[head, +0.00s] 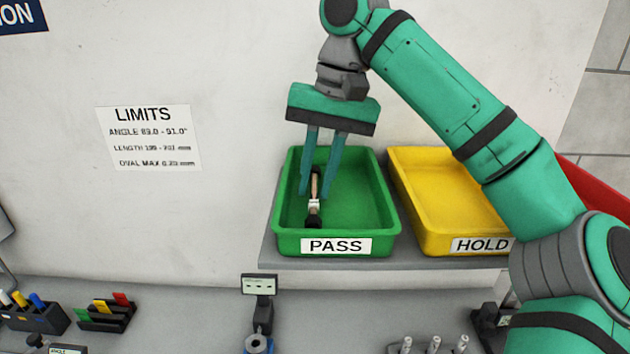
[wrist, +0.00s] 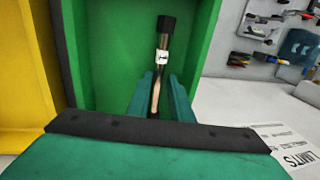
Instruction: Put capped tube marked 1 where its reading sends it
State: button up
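The capped tube (head: 314,187) is copper with black ends and a white label. It is inside the green PASS tray (head: 290,236), near its left side. It also shows in the wrist view (wrist: 162,42), where its label has a dark mark too small to read surely. My gripper (head: 318,190) reaches down into the tray. Its fingers stand on either side of the tube, with a visible gap between them and the tube, so it looks open. In the wrist view the gripper (wrist: 161,78) also shows spread fingertips. Whether the tube lies flat on the tray floor is hard to tell.
The yellow HOLD tray (head: 440,205) stands to the right on the same shelf, with a red tray (head: 597,190) beyond it, partly behind my arm. A LIMITS sign (head: 149,138) is on the wall. Below are a small display stand (head: 259,285) and marker racks (head: 35,312).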

notch_tip(320, 180, up, 7)
jog(key=d, duration=0.1)
jog(key=shift+d, duration=0.2)
dwell(0.5)
